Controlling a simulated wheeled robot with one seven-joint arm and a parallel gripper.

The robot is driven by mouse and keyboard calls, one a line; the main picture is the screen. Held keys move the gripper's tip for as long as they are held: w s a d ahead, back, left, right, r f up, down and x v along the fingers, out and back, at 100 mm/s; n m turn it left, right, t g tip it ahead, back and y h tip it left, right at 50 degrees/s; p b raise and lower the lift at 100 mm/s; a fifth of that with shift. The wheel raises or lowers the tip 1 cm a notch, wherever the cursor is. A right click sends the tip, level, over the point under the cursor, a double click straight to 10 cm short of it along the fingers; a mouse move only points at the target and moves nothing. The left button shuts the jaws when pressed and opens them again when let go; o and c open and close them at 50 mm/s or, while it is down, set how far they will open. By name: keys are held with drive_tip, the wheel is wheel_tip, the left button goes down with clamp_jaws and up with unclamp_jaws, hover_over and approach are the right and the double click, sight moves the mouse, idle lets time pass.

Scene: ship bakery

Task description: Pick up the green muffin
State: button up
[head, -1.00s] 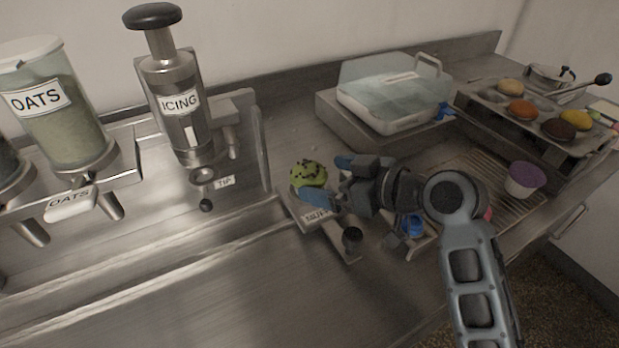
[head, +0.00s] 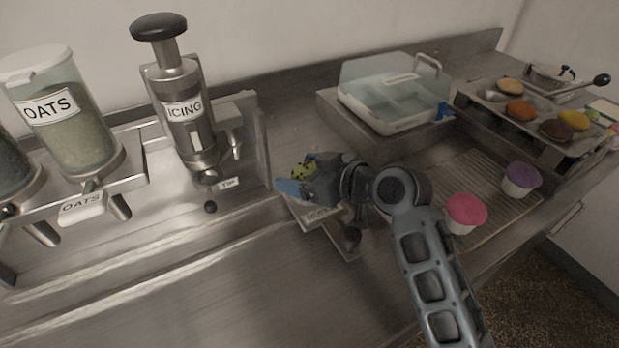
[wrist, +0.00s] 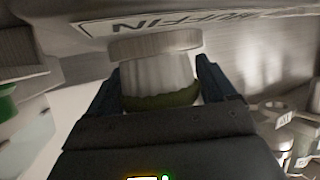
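The green muffin (head: 304,170) with dark specks sits on the small metal stand labelled MUFFIN (head: 318,213). My gripper (head: 296,178) is at the muffin, with its blue fingers on either side and partly hiding it in the head view. In the wrist view the muffin's pale ribbed cup (wrist: 158,75) and green top (wrist: 160,99) lie between the two fingers (wrist: 160,82). The fingers are spread around it; I see no clear grip, and contact is hard to tell.
The icing dispenser (head: 186,120) and oats dispenser (head: 75,125) stand left. A clear-lidded box (head: 395,95) is behind. Pink (head: 466,212) and purple (head: 521,178) muffins stand on a rack at right, near a muffin tin (head: 493,97). The front counter is clear.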

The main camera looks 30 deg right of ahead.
drive_tip(key=c, duration=0.4)
drive_tip(key=shift+c, duration=0.3)
drive_tip(key=shift+r, duration=0.15)
